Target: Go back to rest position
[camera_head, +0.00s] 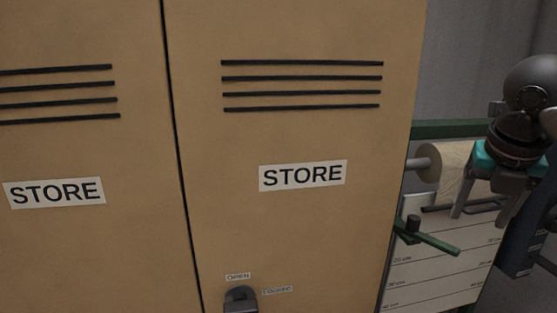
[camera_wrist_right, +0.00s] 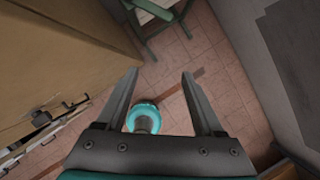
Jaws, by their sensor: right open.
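My right gripper (camera_head: 482,208) is at the right edge of the head view, to the right of the tan locker, with its fingers pointing down. It appears in front of a paper roll; whether it touches anything there cannot be told. In the right wrist view the two fingers (camera_wrist_right: 158,76) are spread apart with nothing between their tips, above a tiled floor. My left gripper is not in view.
Tan locker doors (camera_head: 290,230) labelled STORE fill most of the head view, with a dark handle (camera_head: 240,300) low down. A paper roll (camera_head: 451,163) and a green bar (camera_head: 432,240) are at right. A green-framed piece (camera_wrist_right: 160,18) stands on the reddish tiled floor (camera_wrist_right: 205,50).

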